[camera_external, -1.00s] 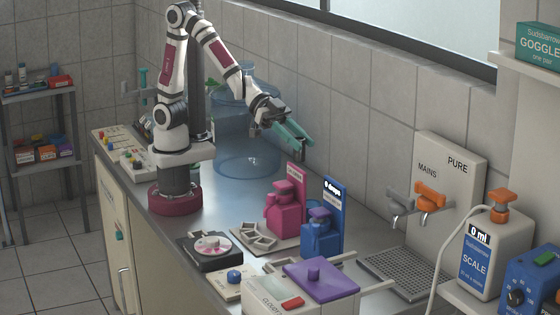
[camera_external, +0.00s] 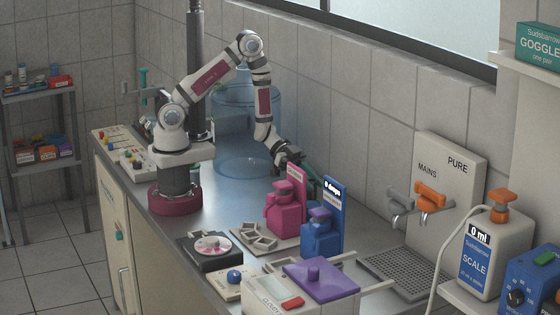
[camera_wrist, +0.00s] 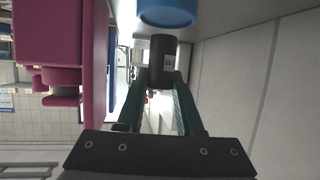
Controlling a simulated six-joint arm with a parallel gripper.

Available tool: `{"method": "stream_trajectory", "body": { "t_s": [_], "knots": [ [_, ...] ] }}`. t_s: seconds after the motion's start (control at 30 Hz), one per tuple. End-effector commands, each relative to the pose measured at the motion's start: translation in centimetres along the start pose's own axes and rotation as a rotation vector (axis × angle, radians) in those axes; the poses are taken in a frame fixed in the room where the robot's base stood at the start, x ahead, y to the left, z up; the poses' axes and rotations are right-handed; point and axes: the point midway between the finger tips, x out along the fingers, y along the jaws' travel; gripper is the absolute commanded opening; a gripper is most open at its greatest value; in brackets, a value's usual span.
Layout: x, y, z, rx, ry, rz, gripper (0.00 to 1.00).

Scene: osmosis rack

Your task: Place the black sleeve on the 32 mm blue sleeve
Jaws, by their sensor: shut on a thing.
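My gripper (camera_wrist: 160,84) has two green fingers, and in the wrist view they are shut on the black sleeve (camera_wrist: 161,60), a short dark cylinder with a small pale label. A blue round piece (camera_wrist: 167,13), which looks like the blue sleeve, shows just past the black sleeve at the top of the wrist view. I cannot read its size, nor tell whether the two touch. In the external view my gripper (camera_external: 291,160) is low behind the pink device, and both sleeves are hidden there.
The pink device (camera_external: 285,212) stands close to my gripper; its pink side (camera_wrist: 60,40) fills the left of the wrist view. The blue device (camera_external: 321,238) is beside it. The tiled wall (camera_wrist: 260,80) is close on the other side. A large clear blue vessel (camera_external: 247,130) stands behind.

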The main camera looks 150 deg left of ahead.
Motion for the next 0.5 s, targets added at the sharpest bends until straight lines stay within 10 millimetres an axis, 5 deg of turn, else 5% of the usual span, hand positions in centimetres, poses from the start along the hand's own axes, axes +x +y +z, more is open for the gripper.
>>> {"method": "stream_trajectory", "body": {
  "t_s": [0.43, 0.47, 0.5],
  "knots": [
    [0.64, -0.03, 1.45, 0.001, 0.0, -0.001, 0.0],
    [0.64, -0.04, 1.45, 0.001, 0.0, -0.001, 0.39],
    [0.63, -0.04, 1.43, 0.001, 0.0, -0.002, 0.46]
  ]
}}
